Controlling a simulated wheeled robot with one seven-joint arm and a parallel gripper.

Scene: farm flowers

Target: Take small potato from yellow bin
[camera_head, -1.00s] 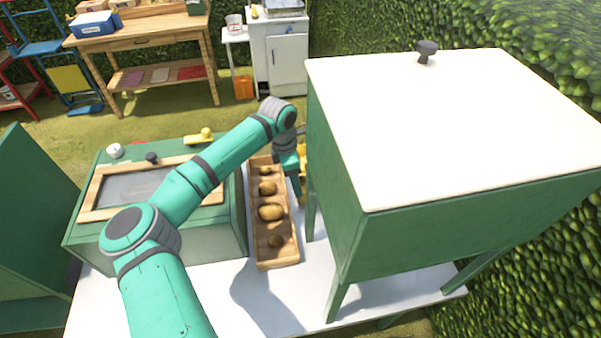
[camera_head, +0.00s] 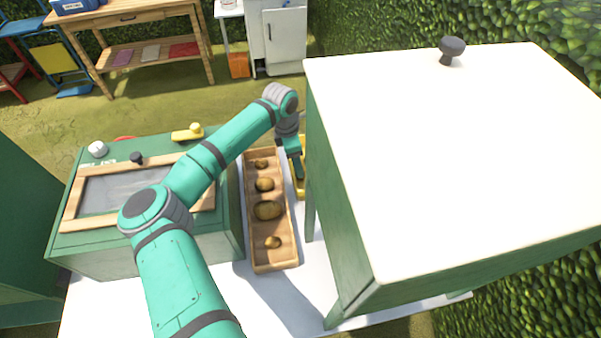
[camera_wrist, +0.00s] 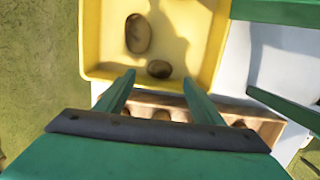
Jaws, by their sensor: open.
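The yellow bin (camera_wrist: 92,40) fills the upper middle of the wrist view. Two brown potatoes lie in it: a larger oval potato (camera_wrist: 138,34) and a smaller potato (camera_wrist: 159,69) near the wall closest to my gripper. My gripper (camera_wrist: 158,82) is open and empty, its fingers reaching toward the bin's near edge with the smaller potato between their lines. In the head view only a sliver of the yellow bin (camera_head: 299,181) shows behind my arm and beside the green cabinet; its inside is hidden there.
A wooden tray (camera_head: 289,255) with several potatoes in a row stands beside the bin on the white table (camera_head: 270,298). A large green cabinet with a white top (camera_head: 450,130) stands close on the right. A green box with a framed lid (camera_head: 190,248) stands left.

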